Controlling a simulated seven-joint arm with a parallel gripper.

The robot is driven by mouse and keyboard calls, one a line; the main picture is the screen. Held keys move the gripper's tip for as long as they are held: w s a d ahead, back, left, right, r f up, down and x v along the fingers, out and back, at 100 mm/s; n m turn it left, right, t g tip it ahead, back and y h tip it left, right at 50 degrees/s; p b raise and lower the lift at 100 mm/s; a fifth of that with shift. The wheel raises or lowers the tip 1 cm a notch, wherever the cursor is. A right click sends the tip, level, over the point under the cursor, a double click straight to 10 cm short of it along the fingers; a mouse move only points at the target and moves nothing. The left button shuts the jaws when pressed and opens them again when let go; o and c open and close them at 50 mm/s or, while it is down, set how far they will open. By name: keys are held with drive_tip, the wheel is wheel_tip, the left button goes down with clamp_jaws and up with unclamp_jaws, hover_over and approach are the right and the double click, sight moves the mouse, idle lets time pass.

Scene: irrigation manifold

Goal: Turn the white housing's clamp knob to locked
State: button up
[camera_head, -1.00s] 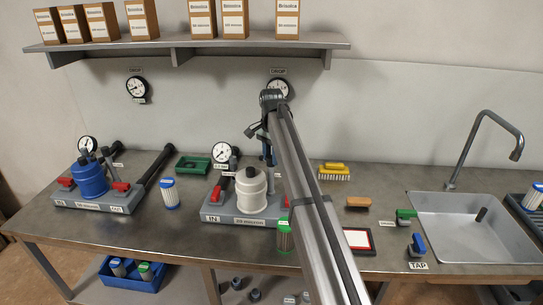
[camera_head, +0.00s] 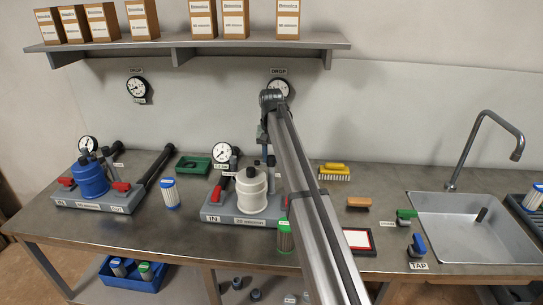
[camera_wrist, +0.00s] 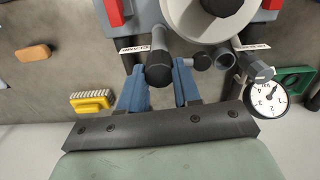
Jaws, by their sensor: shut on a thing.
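The white housing (camera_head: 251,193) stands on its grey base on the bench, left of my arm. In the wrist view its round white top (camera_wrist: 190,22) shows at the top edge, with a black centre piece. The clamp knob (camera_wrist: 158,74), a dark handle with a black rounded end, stands beside the housing near a small white label. My gripper (camera_wrist: 157,68) has its blue fingers on either side of this knob and is shut on it. The head view shows my gripper just behind and right of the housing, small and partly merged with dark parts. The knob's lock marking is not readable.
Red handles (camera_wrist: 114,12) flank the housing. A pressure gauge (camera_wrist: 266,98) and a grey valve stand close beside the gripper. A yellow brush (camera_head: 334,172) and a brown block (camera_head: 358,202) lie right of my arm. A blue housing (camera_head: 90,178) stands farther left.

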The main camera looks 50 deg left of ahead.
sight(270, 157)
drive_tip(key=n, duration=0.5)
drive_tip(key=shift+s+n, duration=0.1)
drive_tip(key=shift+n, duration=2.3)
drive_tip(key=shift+a, duration=0.1)
drive_tip(key=o, duration=1.1)
drive_tip(key=shift+c, duration=0.2)
wheel_tip(270, 157, up, 14)
drive_tip(key=shift+f, duration=0.1)
